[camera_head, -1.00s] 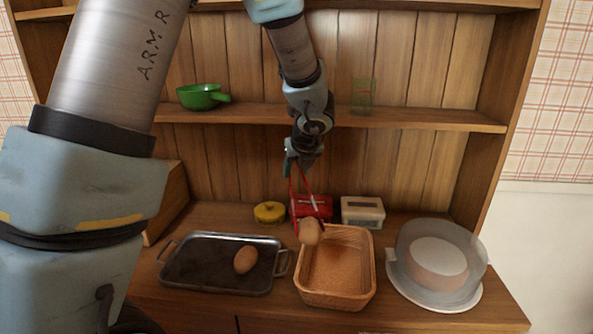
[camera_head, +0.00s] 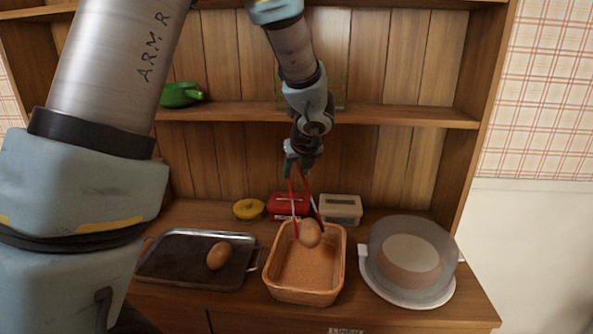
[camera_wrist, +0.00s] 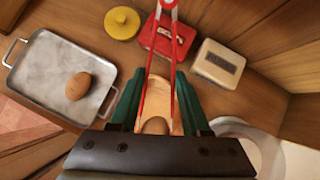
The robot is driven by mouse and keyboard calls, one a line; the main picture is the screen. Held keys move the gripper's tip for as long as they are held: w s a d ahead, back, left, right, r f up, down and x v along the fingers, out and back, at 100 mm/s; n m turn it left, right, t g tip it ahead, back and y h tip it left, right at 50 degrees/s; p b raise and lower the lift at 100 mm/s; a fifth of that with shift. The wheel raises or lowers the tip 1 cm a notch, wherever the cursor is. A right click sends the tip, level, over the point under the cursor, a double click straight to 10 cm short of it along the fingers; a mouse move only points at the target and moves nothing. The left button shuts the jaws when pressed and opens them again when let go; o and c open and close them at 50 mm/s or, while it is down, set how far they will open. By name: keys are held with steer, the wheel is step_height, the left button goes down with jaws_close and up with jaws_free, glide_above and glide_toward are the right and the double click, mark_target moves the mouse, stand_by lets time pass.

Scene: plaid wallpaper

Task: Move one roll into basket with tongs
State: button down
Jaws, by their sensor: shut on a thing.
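My gripper (camera_head: 301,170) is shut on red tongs (camera_head: 294,200), which hang down from it; they also show in the wrist view (camera_wrist: 147,95). A brown roll (camera_head: 309,233) is at the lower end of the tongs, over the back part of the wicker basket (camera_head: 277,297). It looks gripped between the tong arms and above the basket floor. In the wrist view the roll (camera_wrist: 155,126) shows partly, cut off by my gripper body. A second roll (camera_head: 219,256) lies on the metal tray (camera_head: 170,272) left of the basket.
A red box (camera_head: 283,207), a pale box (camera_head: 341,209) and a yellow lidded pot (camera_head: 248,209) stand behind the basket. A covered cake dish (camera_head: 410,262) stands to the right. A green pan (camera_head: 180,95) is on the shelf (camera_head: 400,116) above.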

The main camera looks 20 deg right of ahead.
step_height(320, 180, down, 8)
steer(key=b, duration=0.7)
steer(key=c, duration=0.9)
jaws_free()
steer(key=shift+o, duration=0.2)
steer(key=shift+f, duration=0.1)
step_height(320, 180, up, 10)
steer(key=p, duration=0.9)
